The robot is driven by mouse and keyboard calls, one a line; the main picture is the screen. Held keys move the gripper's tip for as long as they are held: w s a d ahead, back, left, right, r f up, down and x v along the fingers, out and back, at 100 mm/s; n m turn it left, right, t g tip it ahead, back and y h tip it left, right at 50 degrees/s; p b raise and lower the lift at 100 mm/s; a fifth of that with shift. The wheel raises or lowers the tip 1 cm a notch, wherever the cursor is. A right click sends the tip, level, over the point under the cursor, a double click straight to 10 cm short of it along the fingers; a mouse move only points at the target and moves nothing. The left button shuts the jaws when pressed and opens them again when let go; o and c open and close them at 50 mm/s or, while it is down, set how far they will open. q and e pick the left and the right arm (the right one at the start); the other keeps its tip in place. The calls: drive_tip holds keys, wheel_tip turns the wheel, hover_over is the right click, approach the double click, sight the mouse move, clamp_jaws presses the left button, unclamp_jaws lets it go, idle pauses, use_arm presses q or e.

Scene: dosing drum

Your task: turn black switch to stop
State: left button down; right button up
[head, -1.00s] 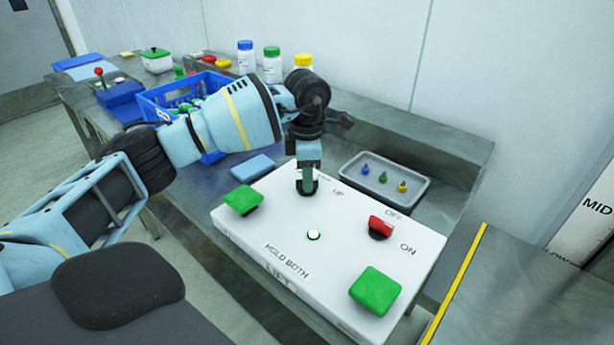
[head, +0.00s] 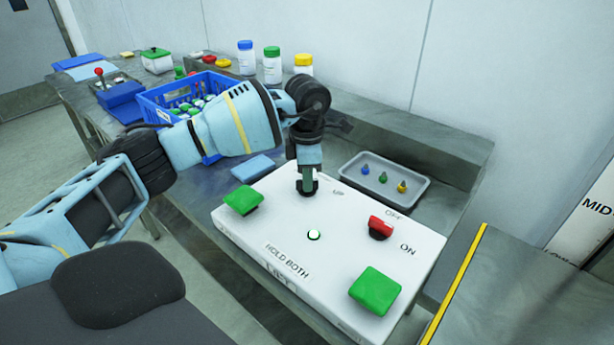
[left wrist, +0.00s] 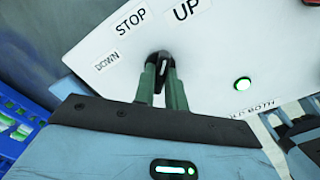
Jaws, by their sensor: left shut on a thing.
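The black switch (left wrist: 160,62) sits on the white control box (head: 270,222), under my left gripper. In the left wrist view its labels read DOWN (left wrist: 107,61), STOP (left wrist: 131,20) and UP (left wrist: 187,9). Its upper end shows between the fingers, roughly between the STOP and UP labels; its exact setting is hard to tell. My left gripper (head: 307,188) points down at the box's far side, its green fingers shut on the switch. In the head view the gripper hides the switch. My right gripper is not in view.
The box also has two green buttons (head: 243,200) (head: 375,290), a red switch (head: 380,228) and a lit white button (head: 313,235). A grey tray (head: 412,203) with small pegs lies behind it. A blue crate (head: 150,112) and bottles (head: 272,66) stand farther back.

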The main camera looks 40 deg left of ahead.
use_arm(q)
drive_tip(key=n+p, duration=0.1)
drive_tip(key=n, duration=0.1)
drive_tip(key=n+p, duration=0.1)
drive_tip(key=shift+r+n+p, duration=0.25)
drive_tip(key=shift+n+p, duration=0.05)
drive_tip(key=shift+n, duration=0.1)
drive_tip(key=n+p, duration=0.1)
drive_tip(key=n, duration=0.2)
drive_tip(key=shift+p, duration=0.3)
drive_tip(key=shift+f+n+p, duration=0.2)
drive_tip(key=shift+n+p, duration=0.2)
drive_tip(key=shift+n, duration=0.5)
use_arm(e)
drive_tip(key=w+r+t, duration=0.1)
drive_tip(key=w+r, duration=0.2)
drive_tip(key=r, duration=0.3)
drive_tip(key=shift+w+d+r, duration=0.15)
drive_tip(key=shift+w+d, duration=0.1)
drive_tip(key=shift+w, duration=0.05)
use_arm(q)
drive_tip(key=shift+f, duration=0.1)
drive_tip(key=c, duration=1.4)
unclamp_jaws()
drive_tip(key=shift+c, duration=0.2)
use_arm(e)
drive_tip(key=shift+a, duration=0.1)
use_arm(q)
drive_tip(key=shift+r, duration=3.95)
drive_tip(key=shift+f, duration=0.1)
